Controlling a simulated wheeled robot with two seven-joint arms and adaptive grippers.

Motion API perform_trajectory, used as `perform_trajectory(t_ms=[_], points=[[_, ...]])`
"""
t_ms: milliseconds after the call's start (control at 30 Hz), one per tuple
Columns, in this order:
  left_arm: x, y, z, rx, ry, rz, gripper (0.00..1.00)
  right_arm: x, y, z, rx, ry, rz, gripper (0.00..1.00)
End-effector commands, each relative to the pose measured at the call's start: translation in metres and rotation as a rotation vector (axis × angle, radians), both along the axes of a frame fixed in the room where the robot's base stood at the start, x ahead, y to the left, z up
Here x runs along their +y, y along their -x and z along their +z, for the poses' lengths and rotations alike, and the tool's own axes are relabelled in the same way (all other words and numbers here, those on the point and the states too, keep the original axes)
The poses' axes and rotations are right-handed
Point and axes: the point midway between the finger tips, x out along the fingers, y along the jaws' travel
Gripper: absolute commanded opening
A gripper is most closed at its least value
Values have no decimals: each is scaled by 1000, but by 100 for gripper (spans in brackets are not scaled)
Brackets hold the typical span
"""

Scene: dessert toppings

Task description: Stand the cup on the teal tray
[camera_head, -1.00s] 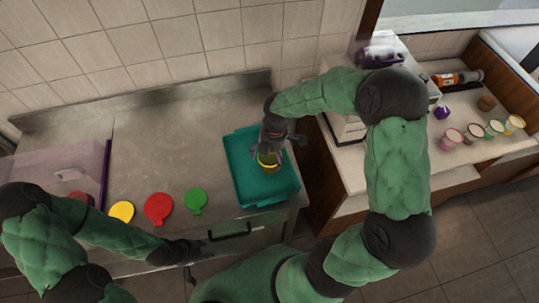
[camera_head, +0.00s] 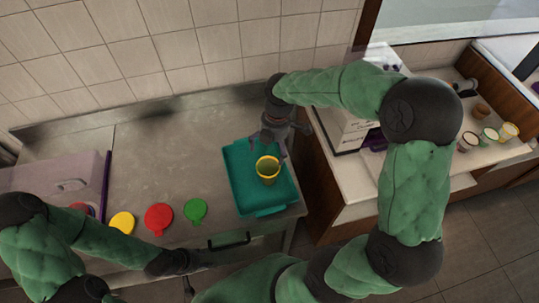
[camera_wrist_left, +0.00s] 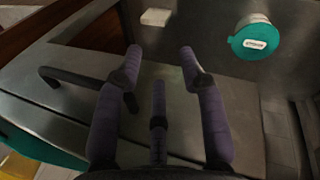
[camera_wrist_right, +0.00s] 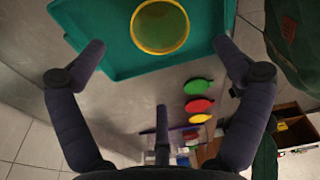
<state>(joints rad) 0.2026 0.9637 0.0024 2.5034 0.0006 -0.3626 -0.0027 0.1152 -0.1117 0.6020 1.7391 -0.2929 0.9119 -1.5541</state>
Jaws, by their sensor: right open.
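The cup (camera_head: 267,166), with a yellow rim, stands upright on the teal tray (camera_head: 243,196), right of its middle. In the right wrist view the cup (camera_wrist_right: 160,27) is seen from its open top, with the tray (camera_wrist_right: 112,58) around it. My right gripper (camera_head: 275,142) is just behind the cup; its fingers are spread wide and empty, apart from the cup in the right wrist view (camera_wrist_right: 158,48). My left gripper (camera_head: 187,264) is low at the counter's front edge. In the left wrist view its fingers (camera_wrist_left: 160,54) are apart with nothing between them.
Yellow (camera_head: 122,222), red (camera_head: 158,217) and green (camera_head: 195,210) lids lie left of the tray. A clear bin (camera_head: 50,186) stands at far left. Several small cups, one green-rimmed (camera_head: 490,134), stand on the right counter. The metal counter behind the lids is clear.

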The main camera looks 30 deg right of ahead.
Motion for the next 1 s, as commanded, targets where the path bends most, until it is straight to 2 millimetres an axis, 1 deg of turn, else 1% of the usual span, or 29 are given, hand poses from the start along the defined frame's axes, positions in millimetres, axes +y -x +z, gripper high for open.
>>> perform_trajectory(t_ms=[33, 100, 233, 1000], points=[[0, 0, 1, 0, 0, 0, 40, -1, 0, 7, -1, 0, 0, 99], [0, 0, 2, 0, 0, 0, 40, -1, 0, 13, 0, 0, 0, 99], [0, 0, 3, 0, 0, 0, 40, -2, 0, 19, 1, 0, 0, 99], [0, 0, 2, 0, 0, 0, 40, -2, 0, 19, 1, 0, 0, 99]])
